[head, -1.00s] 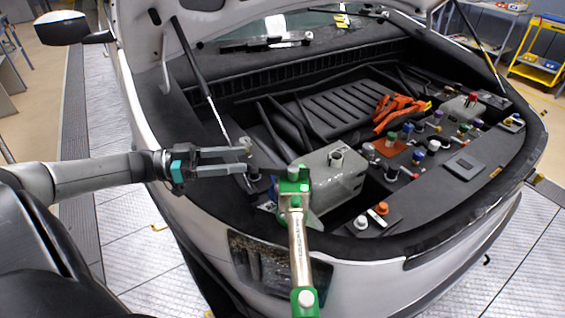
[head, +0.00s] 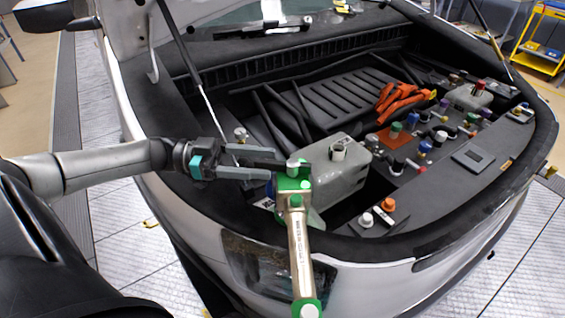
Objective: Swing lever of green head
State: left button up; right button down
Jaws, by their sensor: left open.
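The green head (head: 291,184) sits at the front edge of the engine bay, at the upper end of a metal tube (head: 299,245) that runs down the picture. It stands in front of the grey tank (head: 345,172). My left gripper (head: 275,168) reaches in from the left, with its open fingers pointing right and their tips right beside the green head. A dark bar lies along the upper finger, and I cannot tell whether it is the lever. Whether the fingers touch the head is also unclear. My right gripper is out of view.
The raised hood's strut (head: 190,70) stands behind my left gripper. A white-capped post (head: 241,134) is just beyond the fingers. Orange cables (head: 398,100), several coloured caps and an orange cap (head: 388,204) lie to the right.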

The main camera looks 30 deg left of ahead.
aim_at(286, 164)
pick_arm(q)
jog(key=x, duration=0.5)
jog(key=shift+a, duration=0.1)
grip_shut()
dwell(0.4)
dwell(0.9)
